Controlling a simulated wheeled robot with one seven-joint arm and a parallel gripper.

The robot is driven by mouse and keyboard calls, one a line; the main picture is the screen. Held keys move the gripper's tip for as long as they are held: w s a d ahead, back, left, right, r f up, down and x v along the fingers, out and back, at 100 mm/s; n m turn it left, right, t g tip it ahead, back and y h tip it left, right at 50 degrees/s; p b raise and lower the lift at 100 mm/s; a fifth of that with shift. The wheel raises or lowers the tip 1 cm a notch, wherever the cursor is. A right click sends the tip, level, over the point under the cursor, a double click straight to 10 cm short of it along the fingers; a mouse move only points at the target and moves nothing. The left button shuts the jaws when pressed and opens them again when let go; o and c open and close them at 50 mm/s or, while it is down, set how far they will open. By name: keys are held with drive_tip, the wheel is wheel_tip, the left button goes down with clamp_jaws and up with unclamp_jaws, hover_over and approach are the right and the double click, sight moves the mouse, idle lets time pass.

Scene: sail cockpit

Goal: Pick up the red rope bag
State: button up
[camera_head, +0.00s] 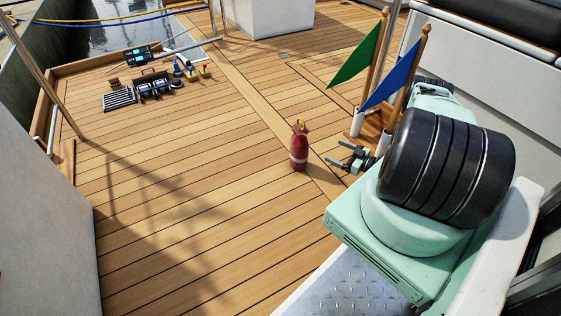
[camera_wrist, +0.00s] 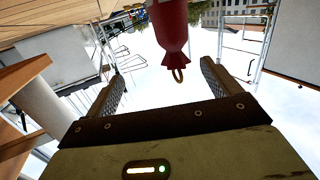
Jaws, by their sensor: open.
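In the wrist view the picture is upside down. There the bag (camera_wrist: 171,35) shows at the top middle, with its loop pointing down. It lies ahead of the two open fingers (camera_wrist: 160,85), roughly in line with the gap between them and apart from both.
A green flag (camera_head: 357,60) and a blue flag (camera_head: 391,82) stand on poles close behind my gripper. Deck gear, including a dark grate (camera_head: 119,98) and a blue-screened device (camera_head: 138,56), lies at the upper left. The planks (camera_head: 190,190) left of the bag are clear.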

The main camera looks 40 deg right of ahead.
sight(301, 127)
drive_tip(key=shift+t+y, duration=0.4)
drive_tip(key=w+a+f+b, duration=0.1)
drive_tip(key=w+a+b, duration=0.1)
drive_tip(key=w, duration=0.3)
drive_tip(key=w+a+f+b, duration=0.1)
drive_tip(key=w+b, duration=0.3)
drive_tip(key=w+a+f+b, duration=0.2)
drive_tip(key=w+b, duration=0.1)
drive_tip(key=w, duration=0.2)
drive_tip(key=shift+w+a+f, duration=0.1)
drive_tip(key=shift+w+a, duration=0.2)
drive_tip(key=shift+w, duration=0.25)
drive_tip(key=c, duration=1.3)
wheel_tip(301, 127, up, 10)
drive_tip(key=p, duration=0.6)
drive_tip(key=shift+r, duration=0.2)
